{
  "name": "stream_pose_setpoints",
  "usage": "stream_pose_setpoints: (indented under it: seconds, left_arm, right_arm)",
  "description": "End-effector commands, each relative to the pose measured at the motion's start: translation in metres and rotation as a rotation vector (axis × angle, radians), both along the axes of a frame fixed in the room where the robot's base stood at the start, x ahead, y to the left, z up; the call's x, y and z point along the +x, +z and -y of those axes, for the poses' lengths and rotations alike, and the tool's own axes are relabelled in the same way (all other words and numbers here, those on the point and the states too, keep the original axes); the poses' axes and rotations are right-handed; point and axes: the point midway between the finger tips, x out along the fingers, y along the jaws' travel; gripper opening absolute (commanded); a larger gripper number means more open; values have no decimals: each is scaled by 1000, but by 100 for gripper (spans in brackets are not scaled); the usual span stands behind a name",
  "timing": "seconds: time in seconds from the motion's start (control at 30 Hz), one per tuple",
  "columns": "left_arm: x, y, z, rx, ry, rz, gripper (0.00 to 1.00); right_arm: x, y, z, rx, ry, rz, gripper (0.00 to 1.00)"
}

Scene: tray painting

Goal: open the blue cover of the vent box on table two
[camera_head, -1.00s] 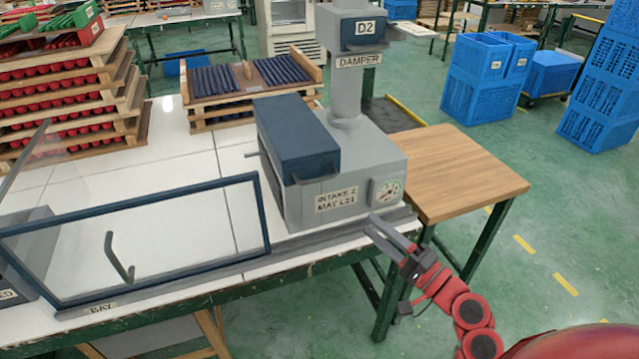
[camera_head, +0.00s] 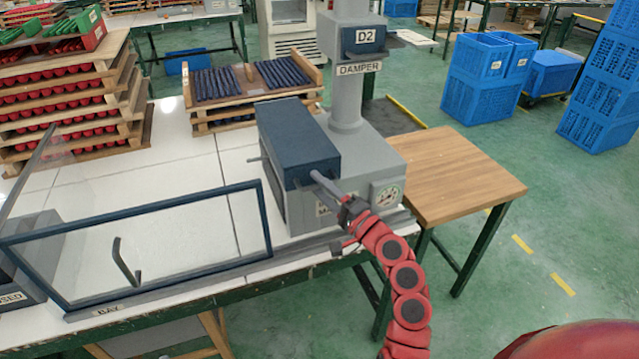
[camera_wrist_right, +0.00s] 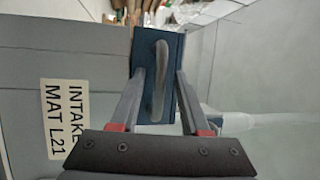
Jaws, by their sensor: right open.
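The grey vent box (camera_head: 362,152) stands on the white table, with its blue cover (camera_head: 298,135) lying closed along its top. In the right wrist view, the front end of the blue cover (camera_wrist_right: 172,92) carries a grey upright handle (camera_wrist_right: 160,80). My right gripper (camera_head: 320,180) is at that front end. Its open fingers (camera_wrist_right: 160,95) show on either side of the handle's lower part, with no visible grip. The head view hides the handle behind the fingers, and I cannot tell how deep it sits between them. My left gripper is not in view.
A blue-framed clear panel (camera_head: 140,245) with a handle stands left of the box. A grey column (camera_head: 348,95) marked DAMPER rises behind the cover. A wooden side table (camera_head: 455,175) at right is bare. Racks of dark rods (camera_head: 225,82) stand behind.

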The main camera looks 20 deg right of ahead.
Motion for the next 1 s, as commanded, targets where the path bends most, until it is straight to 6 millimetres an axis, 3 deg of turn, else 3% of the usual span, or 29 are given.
stream_pose_setpoints:
  seconds: [0.3,0.57,1.0]
  left_arm:
    - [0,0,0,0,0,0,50]
    - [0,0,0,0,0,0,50]
    - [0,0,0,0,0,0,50]
  right_arm:
    - [3,0,-1,1,-1,0,46]
    - [3,0,-1,1,0,0,1]
    - [3,0,-1,1,0,0,0]
